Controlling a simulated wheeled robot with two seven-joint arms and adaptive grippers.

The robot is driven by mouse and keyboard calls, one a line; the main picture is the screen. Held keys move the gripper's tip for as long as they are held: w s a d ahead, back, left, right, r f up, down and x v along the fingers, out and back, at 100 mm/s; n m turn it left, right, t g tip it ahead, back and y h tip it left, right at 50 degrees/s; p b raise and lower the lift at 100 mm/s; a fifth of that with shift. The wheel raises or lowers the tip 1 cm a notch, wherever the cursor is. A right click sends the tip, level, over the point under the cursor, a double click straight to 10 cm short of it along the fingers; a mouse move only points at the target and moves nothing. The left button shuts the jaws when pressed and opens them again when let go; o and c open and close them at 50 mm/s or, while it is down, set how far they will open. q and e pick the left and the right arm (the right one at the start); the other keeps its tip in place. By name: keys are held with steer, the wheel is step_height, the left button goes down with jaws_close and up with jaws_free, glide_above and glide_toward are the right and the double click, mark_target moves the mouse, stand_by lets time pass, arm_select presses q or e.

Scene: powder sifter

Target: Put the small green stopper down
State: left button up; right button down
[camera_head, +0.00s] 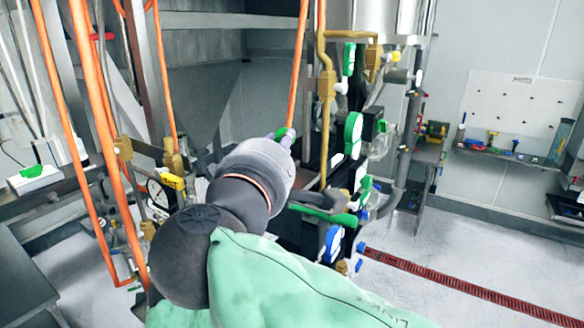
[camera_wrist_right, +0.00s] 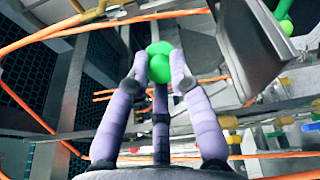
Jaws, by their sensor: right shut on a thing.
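My right gripper (camera_wrist_right: 160,82) has its purple fingers closed around the small green stopper (camera_wrist_right: 160,50) in the right wrist view. The stopper is rounded and sits between the fingertips, held up clear of the surfaces behind it. In the head view my right arm rises from the bottom in a pale green sleeve, and the grey wrist hides most of the right gripper. Only a bit of purple finger and green shows past it, near the pipes. My left gripper is in neither view.
Orange pipes (camera_head: 88,95) stand at the left, and a brass pipe (camera_head: 326,88) with green and blue valves stands just right of my wrist. A workbench (camera_head: 30,262) is at lower left. A wall shelf (camera_head: 505,157) with tools is far right. The floor (camera_head: 440,245) at right is mostly clear.

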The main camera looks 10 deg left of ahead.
steer(key=shift+w+a+f, duration=0.15)
steer(key=shift+w+f, duration=0.25)
steer(key=shift+f, duration=0.1)
steer(key=f, duration=0.3)
steer(key=shift+w+a, duration=0.1)
steer(key=shift+w, duration=0.25)
steer(key=shift+f+p, duration=0.3)
steer(key=shift+f, duration=0.1)
steer(key=shift+f, duration=0.1)
steer(key=shift+f+b, duration=0.3)
steer(key=shift+b, duration=0.15)
